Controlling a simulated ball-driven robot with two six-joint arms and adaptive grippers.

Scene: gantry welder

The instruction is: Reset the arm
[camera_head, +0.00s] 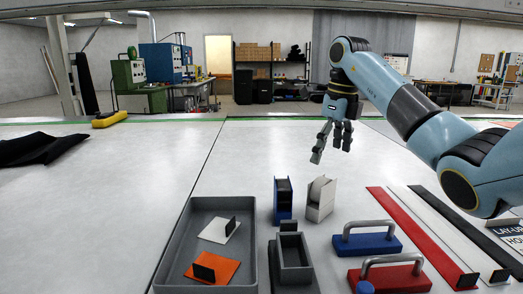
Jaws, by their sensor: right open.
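My right arm comes in from the right side. The gripper is behind and above the small blue holder (283,200) and the white holder (320,199), touching neither. My left gripper is not in view.
A grey tray (170,237) holds a white plate (219,229) and an orange plate (212,268). A dark open box (293,259), a blue handled block (366,244) and a red one (390,278) stand nearby. Long red (422,237) and black strips lie right. The table's middle back is clear.

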